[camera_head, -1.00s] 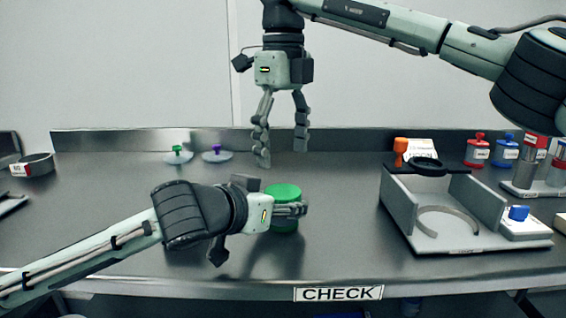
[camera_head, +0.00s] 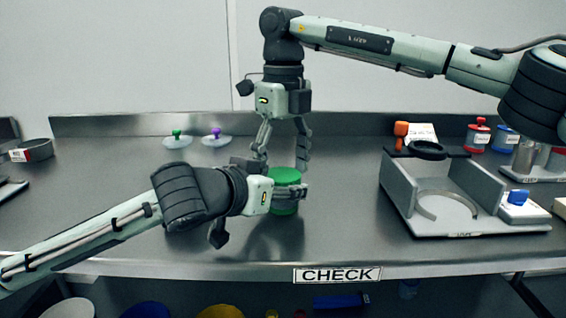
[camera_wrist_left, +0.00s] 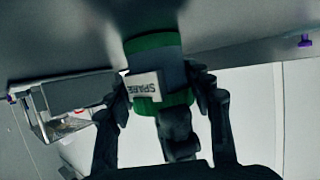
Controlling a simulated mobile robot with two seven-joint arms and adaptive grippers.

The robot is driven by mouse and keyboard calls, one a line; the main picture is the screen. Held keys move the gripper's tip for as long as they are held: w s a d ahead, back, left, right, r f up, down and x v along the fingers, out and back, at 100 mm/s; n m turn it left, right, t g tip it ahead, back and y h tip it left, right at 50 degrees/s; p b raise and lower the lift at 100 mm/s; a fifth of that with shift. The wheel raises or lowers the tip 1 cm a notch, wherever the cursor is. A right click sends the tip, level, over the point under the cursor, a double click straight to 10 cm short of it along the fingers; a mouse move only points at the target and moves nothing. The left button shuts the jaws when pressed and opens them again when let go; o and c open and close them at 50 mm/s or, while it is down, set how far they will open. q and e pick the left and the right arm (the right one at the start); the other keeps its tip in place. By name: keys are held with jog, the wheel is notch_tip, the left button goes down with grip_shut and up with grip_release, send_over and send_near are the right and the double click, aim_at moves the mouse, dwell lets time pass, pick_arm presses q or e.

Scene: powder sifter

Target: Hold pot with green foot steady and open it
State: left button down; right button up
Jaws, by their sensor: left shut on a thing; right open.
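The pot with a green foot and green lid (camera_head: 285,178) stands upright on the steel table. My left gripper (camera_head: 290,194) is shut around its side from the left and hides most of its body. In the left wrist view, which appears upside down, the pot's green foot (camera_wrist_left: 152,42) is at the top, with a grey body and a white label between the fingers. My right gripper (camera_head: 282,164) points down, open, with its fingertips close above or behind the lid. I cannot tell whether they touch it.
A grey stand with a ring (camera_head: 470,235) is at the right, with red and blue-topped containers (camera_head: 478,137) behind it. Two small lids with green (camera_head: 177,140) and purple knobs (camera_head: 216,138) lie at the back. A CHECK label (camera_head: 337,274) is on the front edge.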

jog(key=c, duration=1.2)
jog(key=n, duration=0.4)
jog(key=shift+c, duration=0.2)
pick_arm(q)
jog(key=shift+d, duration=0.1)
pick_arm(e)
jog(key=shift+a, duration=0.15)
jog(key=o, duration=1.1)
jog(key=shift+c, duration=0.2)
jog(key=shift+o, duration=1.1)
jog(key=shift+r, duration=0.1)
